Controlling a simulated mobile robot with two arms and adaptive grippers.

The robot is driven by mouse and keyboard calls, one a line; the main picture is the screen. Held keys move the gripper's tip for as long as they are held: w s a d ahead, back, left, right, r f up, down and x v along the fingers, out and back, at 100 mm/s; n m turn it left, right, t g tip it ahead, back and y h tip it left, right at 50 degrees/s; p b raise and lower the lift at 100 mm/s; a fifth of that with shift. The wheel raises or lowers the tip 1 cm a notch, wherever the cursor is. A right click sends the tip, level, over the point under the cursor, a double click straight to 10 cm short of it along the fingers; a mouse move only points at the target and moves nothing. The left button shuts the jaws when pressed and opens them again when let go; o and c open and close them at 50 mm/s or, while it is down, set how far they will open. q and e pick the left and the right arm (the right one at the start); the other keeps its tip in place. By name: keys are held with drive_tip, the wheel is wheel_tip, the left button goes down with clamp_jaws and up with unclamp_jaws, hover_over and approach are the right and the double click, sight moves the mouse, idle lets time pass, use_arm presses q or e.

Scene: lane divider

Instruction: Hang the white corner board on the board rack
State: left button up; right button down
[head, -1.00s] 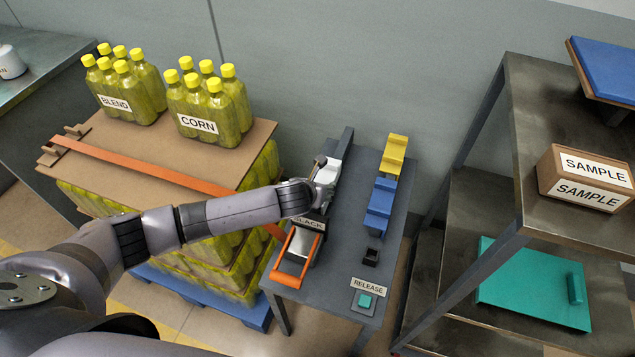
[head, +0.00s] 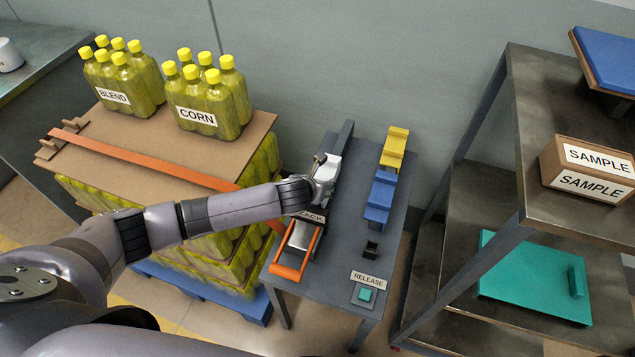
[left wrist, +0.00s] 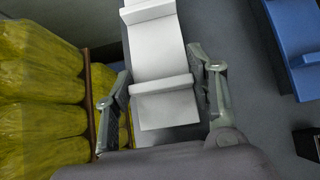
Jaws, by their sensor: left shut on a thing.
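The white corner board (head: 333,163) is at the left side of the grey bench, by a dark upright bar. My left gripper (head: 322,172) is shut on it. In the left wrist view the white board (left wrist: 158,45) lies between the two fingers (left wrist: 163,85), a raised white ridge across it. A yellow board (head: 395,147) and blue boards (head: 381,198) stand in a row to the right, with a small black holder (head: 371,249) in front. I cannot tell for sure which part is the board rack. My right gripper is not in view.
An orange-handled device (head: 292,262) labelled SLACK and a green RELEASE button (head: 366,294) are at the bench's near end. A pallet load of yellow-green bottles, with an orange strap (head: 150,158) over its cardboard top, stands left. A metal shelf (head: 515,120) stands right.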

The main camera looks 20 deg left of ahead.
use_arm(q)
drive_tip(key=shift+f, duration=0.55)
drive_tip(key=o, duration=1.2)
drive_tip(key=v, duration=1.2)
